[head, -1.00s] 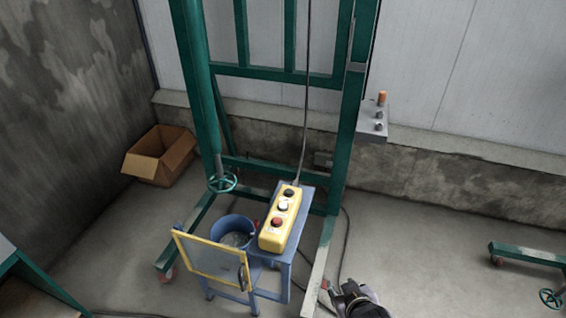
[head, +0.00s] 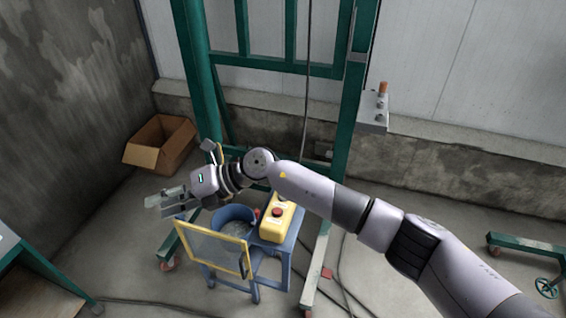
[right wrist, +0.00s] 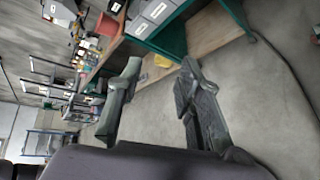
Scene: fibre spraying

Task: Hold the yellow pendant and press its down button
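The yellow pendant (head: 276,222) rests on the small blue table (head: 287,246) in the middle of the head view. The pendant is not in that view. My left gripper is not in view.
A blue bucket (head: 233,219) and a yellow-framed panel (head: 212,250) stand beside the pendant. The green frame (head: 349,110) rises behind. A cardboard box (head: 160,144) lies at the back left. A grey control box (head: 374,112) is on the frame's right.

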